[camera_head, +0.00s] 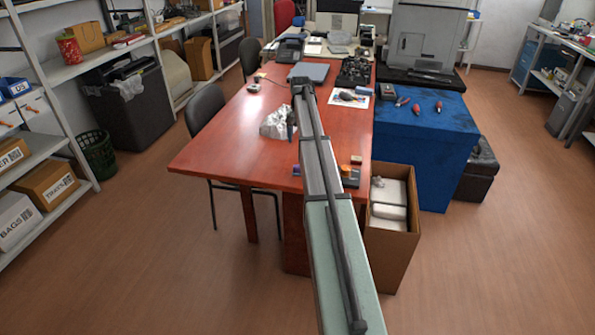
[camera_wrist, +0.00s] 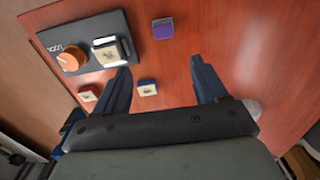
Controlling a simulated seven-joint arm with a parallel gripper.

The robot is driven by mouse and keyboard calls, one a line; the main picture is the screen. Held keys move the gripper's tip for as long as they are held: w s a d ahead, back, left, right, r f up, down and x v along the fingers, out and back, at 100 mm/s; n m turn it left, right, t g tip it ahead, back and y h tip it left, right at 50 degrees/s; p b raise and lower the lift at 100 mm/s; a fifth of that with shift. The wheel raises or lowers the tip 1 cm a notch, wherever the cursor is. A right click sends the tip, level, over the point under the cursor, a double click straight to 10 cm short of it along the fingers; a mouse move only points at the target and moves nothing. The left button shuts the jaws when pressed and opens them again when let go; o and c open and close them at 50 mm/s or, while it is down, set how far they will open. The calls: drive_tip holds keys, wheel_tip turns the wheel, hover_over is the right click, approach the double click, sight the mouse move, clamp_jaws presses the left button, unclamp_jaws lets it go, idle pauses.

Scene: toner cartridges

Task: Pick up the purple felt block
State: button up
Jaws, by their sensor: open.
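The purple felt block (camera_wrist: 163,28) lies flat on the red-brown table in the wrist view, near the top centre and just right of a dark device. My gripper (camera_wrist: 160,64) is open and empty, its two dark fingers spread above the table. The block lies beyond the fingertips, roughly midway between them sideways, and nothing touches it. In the head view, a small purple-blue block (camera_head: 296,169) shows near the table's front edge, left of my arm. My fingers cannot be made out clearly there.
The dark device with an orange knob (camera_wrist: 70,58) carries a pale-topped block (camera_wrist: 108,51). A blue-sided block (camera_wrist: 147,89) and a red-sided block (camera_wrist: 89,93) lie near the left finger. A crumpled whitish object (camera_head: 274,123) sits on the table (camera_head: 225,140). Right of the purple block is clear.

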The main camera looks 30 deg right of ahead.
sight(298, 165)
wheel_tip(298, 165, down, 8)
drive_tip(key=shift+f, duration=0.2)
drive_tip(key=shift+w+a+f, duration=0.1)
drive_tip(key=shift+a+f, duration=0.15)
drive_tip(key=shift+f, duration=1.05)
drive_tip(key=shift+a+f, duration=0.2)
drive_tip(key=shift+f, duration=1.1)
drive_tip(key=c, duration=1.1)
drive_tip(key=shift+c, duration=0.2)
drive_tip(key=shift+r, duration=0.15)
wheel_tip(298, 165, up, 10)
drive_tip(key=shift+f, duration=0.1)
